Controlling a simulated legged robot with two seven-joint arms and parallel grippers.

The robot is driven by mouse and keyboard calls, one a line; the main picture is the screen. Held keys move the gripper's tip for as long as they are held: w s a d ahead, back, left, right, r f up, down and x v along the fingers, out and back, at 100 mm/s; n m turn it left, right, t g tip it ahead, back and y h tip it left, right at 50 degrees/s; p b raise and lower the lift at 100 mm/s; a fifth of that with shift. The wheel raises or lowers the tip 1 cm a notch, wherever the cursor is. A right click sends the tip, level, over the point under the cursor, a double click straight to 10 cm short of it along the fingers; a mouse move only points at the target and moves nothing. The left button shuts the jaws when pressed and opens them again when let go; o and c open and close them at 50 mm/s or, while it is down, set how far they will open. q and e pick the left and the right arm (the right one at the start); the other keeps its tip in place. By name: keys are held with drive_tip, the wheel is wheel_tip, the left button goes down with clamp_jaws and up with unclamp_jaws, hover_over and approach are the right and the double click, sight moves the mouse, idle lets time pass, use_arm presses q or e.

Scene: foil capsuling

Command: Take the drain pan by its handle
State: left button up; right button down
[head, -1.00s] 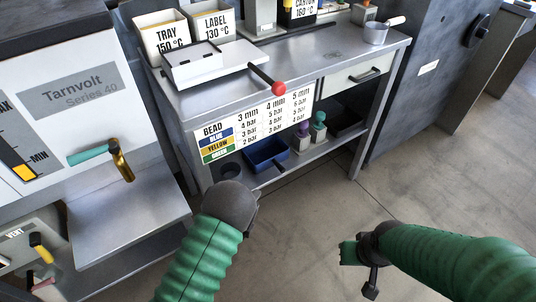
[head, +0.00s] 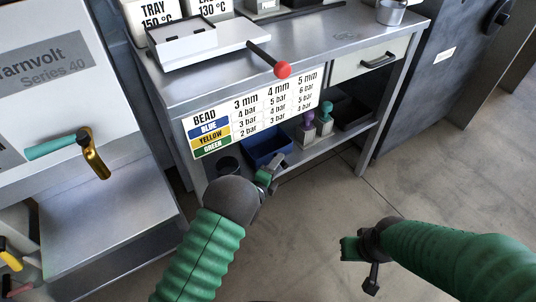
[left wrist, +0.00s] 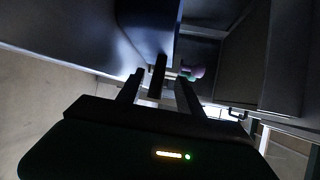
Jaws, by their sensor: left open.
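The drain pan (head: 262,148) is a dark blue open pan on the lower shelf of the bench. In the left wrist view, the blue pan (left wrist: 147,28) is at the top and its dark bar handle (left wrist: 158,76) points toward me. My left gripper (head: 272,176) is in front of the pan, partly hidden by its own wrist in the head view. In the left wrist view, its two fingers (left wrist: 158,92) are open, with the handle between them and gaps on both sides. My right gripper (head: 360,262) is away over the floor at the right; its jaw opening is unclear.
A dark round cup (head: 228,166) stands left of the pan. Purple and teal-topped stamps (head: 315,122) and a dark tray (head: 352,114) are to its right. The bench top with a red-knobbed lever (head: 283,70) overhangs the shelf. The floor in front is clear.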

use_arm(q)
drive_tip(key=w, duration=0.1)
drive_tip(key=w+d+f+b, duration=0.1)
drive_tip(key=shift+w+d+f, duration=0.15)
drive_tip(key=shift+w+f, duration=0.05)
drive_tip(key=shift+w, duration=0.1)
drive_tip(key=shift+w+d+r, duration=0.1)
drive_tip(key=shift+w+r, duration=0.05)
drive_tip(key=shift+r, duration=0.1)
clamp_jaws()
idle(0.9)
